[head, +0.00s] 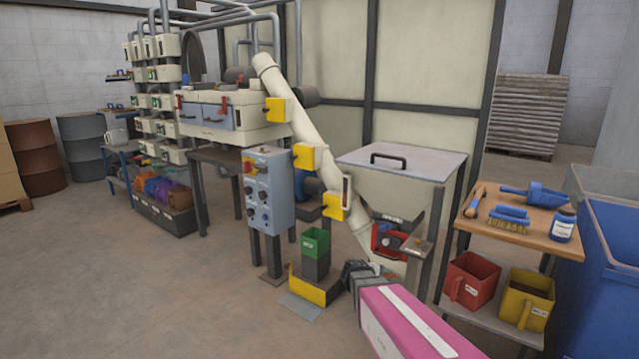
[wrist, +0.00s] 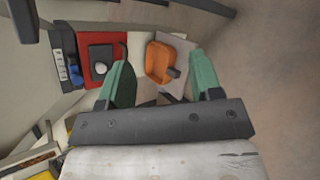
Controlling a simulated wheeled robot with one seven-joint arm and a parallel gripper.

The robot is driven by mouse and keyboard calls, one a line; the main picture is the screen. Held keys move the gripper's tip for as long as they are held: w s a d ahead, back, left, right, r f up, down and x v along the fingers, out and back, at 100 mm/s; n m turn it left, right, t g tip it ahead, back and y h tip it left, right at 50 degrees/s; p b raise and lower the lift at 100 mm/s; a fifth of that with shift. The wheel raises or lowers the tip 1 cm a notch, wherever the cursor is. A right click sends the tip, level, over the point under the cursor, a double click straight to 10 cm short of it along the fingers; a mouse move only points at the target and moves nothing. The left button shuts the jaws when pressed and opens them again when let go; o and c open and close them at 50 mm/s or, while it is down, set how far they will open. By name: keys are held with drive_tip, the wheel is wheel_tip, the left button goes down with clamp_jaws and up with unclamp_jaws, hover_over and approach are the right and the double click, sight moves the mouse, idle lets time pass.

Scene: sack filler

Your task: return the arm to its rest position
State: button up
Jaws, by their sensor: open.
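My arm (head: 410,325), pink with a white top, reaches from the bottom of the head view toward the base of the hopper. My gripper (wrist: 161,62) shows its two green fingers spread wide apart in the wrist view. Nothing is clamped between them. An orange scoop-like object (wrist: 159,63) shows in the gap beyond the fingers, on a light surface. Whether a finger touches it I cannot tell. In the head view the fingertips are mostly hidden at the hopper's lower end.
The hopper (head: 400,163) and slanted pipe (head: 310,130) stand close around the arm's end. A red fitting (head: 385,243) is under the hopper. A wooden-topped side table (head: 540,235) and blue bin (head: 612,260) are at right. Floor at front left (head: 130,290) is clear.

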drive_tip(key=s+a+m+g+y, duration=0.2)
drive_tip(key=s+m+y, duration=0.3)
drive_tip(key=s+m, duration=0.1)
drive_tip(key=s+a+m+g+y, duration=0.2)
drive_tip(key=s+m+y, duration=0.3)
drive_tip(key=s, duration=0.4)
drive_tip(key=shift+s+a+f+m+g, duration=0.25)
drive_tip(key=shift+a+f+m+g, duration=0.1)
drive_tip(key=shift+m+g, duration=0.5)
idle(0.4)
